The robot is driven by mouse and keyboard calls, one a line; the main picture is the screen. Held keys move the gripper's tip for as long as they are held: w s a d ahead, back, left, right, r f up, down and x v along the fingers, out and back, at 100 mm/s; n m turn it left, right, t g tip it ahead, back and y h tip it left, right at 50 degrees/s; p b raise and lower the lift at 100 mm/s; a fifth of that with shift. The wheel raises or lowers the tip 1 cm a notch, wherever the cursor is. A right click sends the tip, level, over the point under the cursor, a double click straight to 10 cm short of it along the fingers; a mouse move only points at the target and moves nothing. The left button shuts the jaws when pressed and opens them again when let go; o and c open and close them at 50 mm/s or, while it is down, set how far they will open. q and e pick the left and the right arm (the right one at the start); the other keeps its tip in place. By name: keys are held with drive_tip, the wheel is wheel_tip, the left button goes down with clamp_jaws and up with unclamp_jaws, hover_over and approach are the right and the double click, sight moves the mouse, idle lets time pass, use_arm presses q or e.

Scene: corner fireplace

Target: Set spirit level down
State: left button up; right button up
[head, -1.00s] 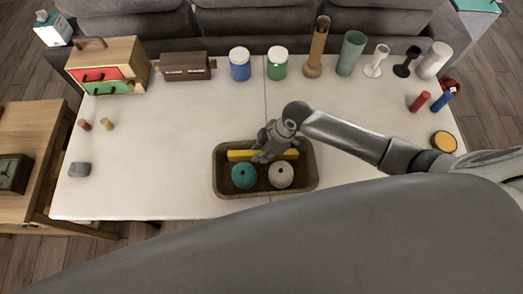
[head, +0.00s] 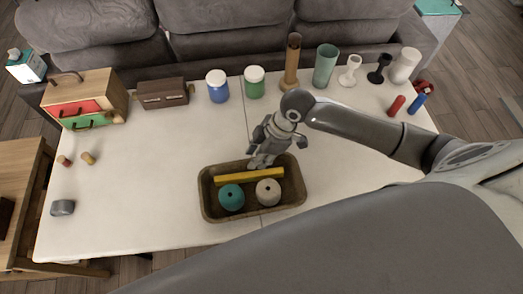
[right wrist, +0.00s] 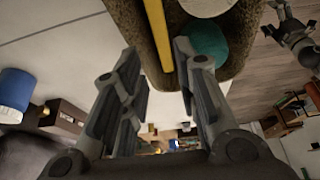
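The yellow spirit level (head: 250,176) lies along the far side of the brown tray (head: 206,203), behind a teal round thing (head: 231,197) and a whitish one (head: 268,192). My right gripper (head: 262,160) is above the tray's far edge, just behind the level. In the right wrist view its two fingers (right wrist: 156,50) are spread and nothing is between their pads; the level (right wrist: 158,30) shows beyond them, apart from them. My left gripper (right wrist: 279,22) shows only at the right of the right wrist view, away from the tray, with its fingers apart.
A blue-bodied jar (head: 217,86) and a green one (head: 254,82) stand at the back, beside a dark brown box (head: 162,93). Several vases and goblets line the back right. A wooden drawer box (head: 90,100) stands back left.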

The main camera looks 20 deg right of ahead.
drive_tip(key=shift+v, duration=1.4)
